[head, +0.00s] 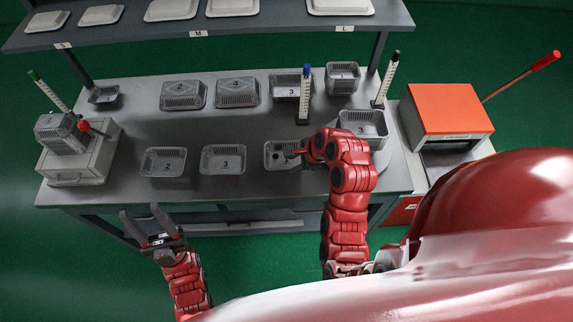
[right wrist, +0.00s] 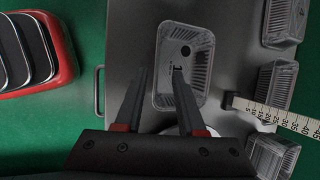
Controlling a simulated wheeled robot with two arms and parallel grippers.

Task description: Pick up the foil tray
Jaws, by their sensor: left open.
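Several clear ribbed trays with numbers stand on the grey table. The tray nearest my right gripper (head: 291,153) is at the front right of the table (head: 270,163); it also shows in the right wrist view (right wrist: 197,42), with a dark round spot on its floor. In that view my right gripper (right wrist: 159,72) is open, one finger left of the tray's near-left wall and the other over its inside. I cannot tell whether they touch it. My left gripper (head: 140,209) is open and empty in front of the table's front edge.
Two more trays (head: 163,162) (head: 223,159) stand in the front row, others behind. Upright rulers (head: 304,95) (head: 387,80) stand at the back and right. A scale with a tray (head: 72,165) is at left, an orange-topped machine (head: 446,108) at right. A shelf (head: 130,36) overhangs the back.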

